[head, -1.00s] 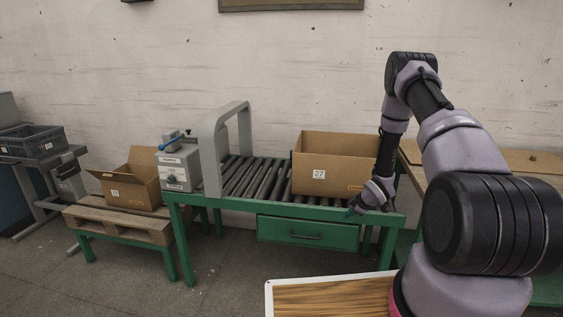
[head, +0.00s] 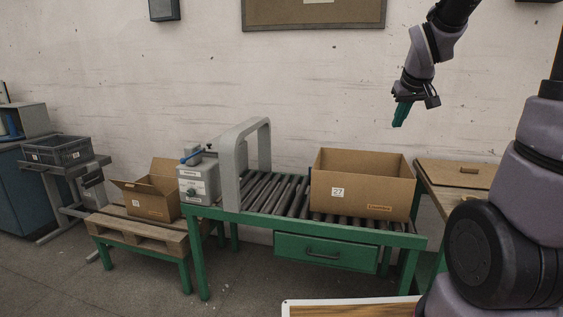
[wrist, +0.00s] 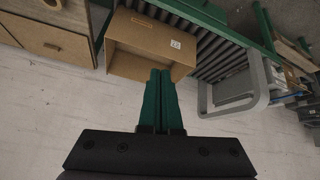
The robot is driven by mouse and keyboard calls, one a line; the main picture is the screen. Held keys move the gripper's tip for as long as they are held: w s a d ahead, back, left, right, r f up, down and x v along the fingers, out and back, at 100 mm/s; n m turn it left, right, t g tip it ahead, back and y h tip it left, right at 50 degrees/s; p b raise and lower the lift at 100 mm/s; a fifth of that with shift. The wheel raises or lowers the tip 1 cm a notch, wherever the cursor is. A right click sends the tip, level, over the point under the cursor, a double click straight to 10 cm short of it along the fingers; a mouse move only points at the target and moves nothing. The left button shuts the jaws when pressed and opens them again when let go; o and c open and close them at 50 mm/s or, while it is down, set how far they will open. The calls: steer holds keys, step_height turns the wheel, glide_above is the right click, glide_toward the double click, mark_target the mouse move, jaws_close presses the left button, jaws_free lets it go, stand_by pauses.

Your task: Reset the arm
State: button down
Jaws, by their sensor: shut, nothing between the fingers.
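My gripper (head: 401,114) is raised in front of the wall, above and to the right of the open cardboard box in the head view. Its green fingers point down. In the wrist view my gripper (wrist: 161,74) has its two green fingers together with nothing between them. The open cardboard box marked 27 (head: 345,194) stands on the roller conveyor (head: 262,192). The box also shows beyond the fingertips in the wrist view (wrist: 135,68). My gripper is clear of the box.
A grey arch (head: 229,170) spans the conveyor, with a grey control box (head: 199,182) beside it. A second open box (head: 150,200) sits on a pallet stand at left. The air around my gripper is clear.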

steer(key=s+a+r+m+y, duration=0.1)
steer(key=s+a+r+m, duration=0.1)
steer(key=s, duration=0.8)
steer(key=s+a+r+m+y, duration=0.1)
steer(key=s+a+r, duration=0.3)
steer(key=s, duration=0.6)
steer(key=shift+s+a+r+m+y, duration=0.25)
steer(key=shift+a+r+m+y, duration=0.25)
steer(key=shift+m, duration=0.4)
steer(key=shift+a+f, duration=0.1)
